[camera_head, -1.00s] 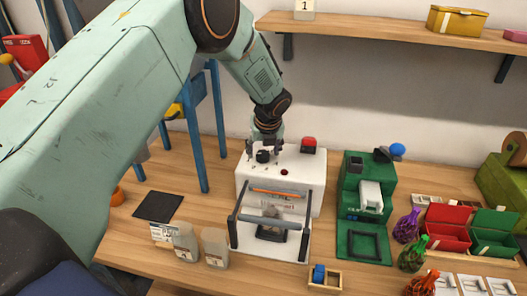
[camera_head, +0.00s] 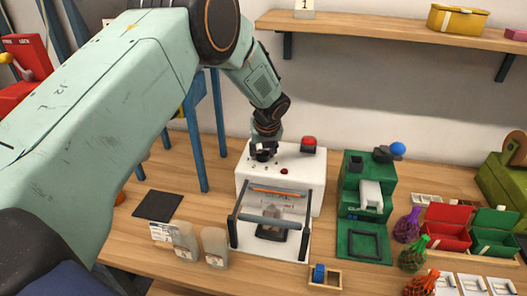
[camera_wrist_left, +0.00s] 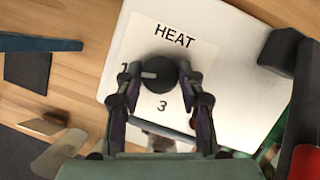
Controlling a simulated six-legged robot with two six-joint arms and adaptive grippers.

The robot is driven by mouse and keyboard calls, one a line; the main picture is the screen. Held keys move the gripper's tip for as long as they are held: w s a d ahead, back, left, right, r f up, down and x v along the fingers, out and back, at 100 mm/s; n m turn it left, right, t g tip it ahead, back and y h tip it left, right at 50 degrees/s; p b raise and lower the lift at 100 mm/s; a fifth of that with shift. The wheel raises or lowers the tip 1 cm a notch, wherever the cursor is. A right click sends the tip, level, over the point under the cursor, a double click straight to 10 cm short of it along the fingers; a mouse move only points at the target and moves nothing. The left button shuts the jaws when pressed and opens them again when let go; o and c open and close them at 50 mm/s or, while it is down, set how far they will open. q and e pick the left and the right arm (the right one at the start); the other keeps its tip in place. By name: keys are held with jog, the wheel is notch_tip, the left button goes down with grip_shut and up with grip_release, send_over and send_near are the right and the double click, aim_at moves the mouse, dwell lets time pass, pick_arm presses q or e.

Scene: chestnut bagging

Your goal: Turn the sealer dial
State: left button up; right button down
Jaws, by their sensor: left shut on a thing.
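The sealer (camera_head: 312,190) is a white block on the table with a front frame of dark posts and bars. Its black dial (camera_wrist_left: 163,75) sits on top, on a white label reading HEAT, with a 3 below it and a partly hidden mark to its left. The dial's light pointer mark faces left in the wrist view. My left gripper (camera_head: 264,153) comes down from above and is shut on the dial, one finger on each side; the wrist view also shows the left gripper (camera_wrist_left: 159,78). The fingers cover part of the label. My right gripper is out of view.
A red button (camera_head: 309,141) stands on the sealer beside the dial. A green machine (camera_head: 368,200) is to the right, then net bags and red and green boxes (camera_head: 447,226). Pale containers (camera_head: 214,246) and a dark mat (camera_head: 158,206) lie left. A shelf (camera_head: 400,36) hangs behind.

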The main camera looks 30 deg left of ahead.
pick_arm(q)
jog(key=shift+c, duration=0.8)
jog(key=shift+n, duration=0.3)
jog(key=shift+d+n+g+y, duration=0.1)
jog(key=shift+n+g+y, duration=0.3)
jog(key=shift+n, duration=0.6)
jog(key=shift+w+n+g, duration=0.15)
jog(key=shift+n+g, duration=0.15)
jog(key=shift+n, duration=0.5)
jog(key=n, duration=0.2)
jog(key=shift+d+n+g+y, duration=0.1)
jog(key=shift+n+g+y, duration=0.2)
jog(key=shift+y, duration=0.1)
jog(key=shift+w+r+n+g+b, duration=0.1)
jog(key=shift+n+g+b, duration=0.6)
jog(key=shift+n, duration=0.7)
